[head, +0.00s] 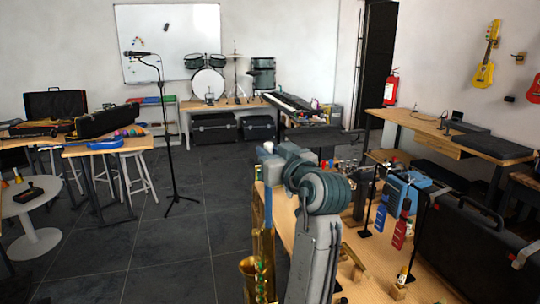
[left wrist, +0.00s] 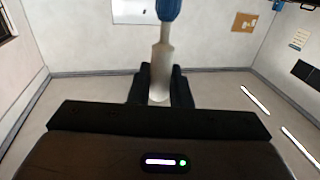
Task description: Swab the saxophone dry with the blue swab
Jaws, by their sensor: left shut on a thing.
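The brass saxophone (head: 258,272) stands upright at the near left edge of the bench, partly hidden by my left arm. My left gripper (head: 267,150) is above it, its fingertips hard to make out. In the left wrist view the gripper (left wrist: 160,92) is shut on the pale handle of the blue swab (left wrist: 168,9). A narrow blue strip (head: 268,207), which looks like the swab, hangs down just above the saxophone in the head view. I cannot tell whether its lower end is inside the saxophone. My right gripper is out of view.
The wooden bench (head: 372,270) bears several small items. A blue hanging piece (head: 381,213) and a red one (head: 401,233) are on black stands to the right. A large black case (head: 465,250) is at the right.

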